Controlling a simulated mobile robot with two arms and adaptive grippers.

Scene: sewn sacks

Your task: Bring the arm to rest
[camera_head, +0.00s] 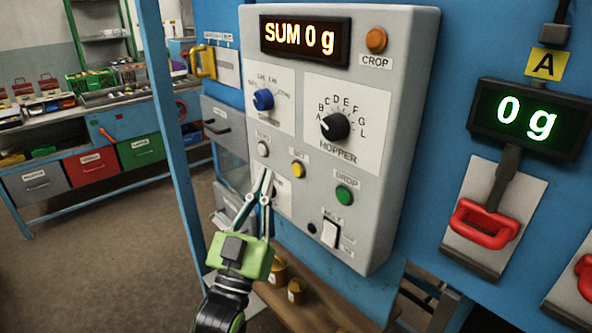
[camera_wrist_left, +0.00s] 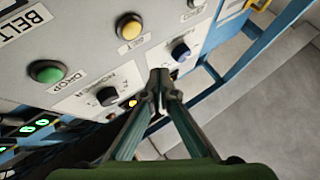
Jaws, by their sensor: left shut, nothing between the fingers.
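My left gripper (camera_head: 265,173) has a green body and stands in front of the lower left part of the grey control panel (camera_head: 377,190). Its fingers point up and meet at the tips, with nothing between them. In the left wrist view the gripper (camera_wrist_left: 161,78) is also shut and empty, with the panel face (camera_wrist_left: 75,30) beyond and to the left. I cannot tell whether the fingertips touch the panel. My right gripper is in neither view.
The panel has a blue knob (camera_head: 263,100), a black hopper knob (camera_head: 335,126), a yellow button (camera_head: 298,170), a green button (camera_head: 344,195) and a display (camera_head: 305,40) reading "SUM 0 g". A red handle (camera_head: 486,224) is at right.

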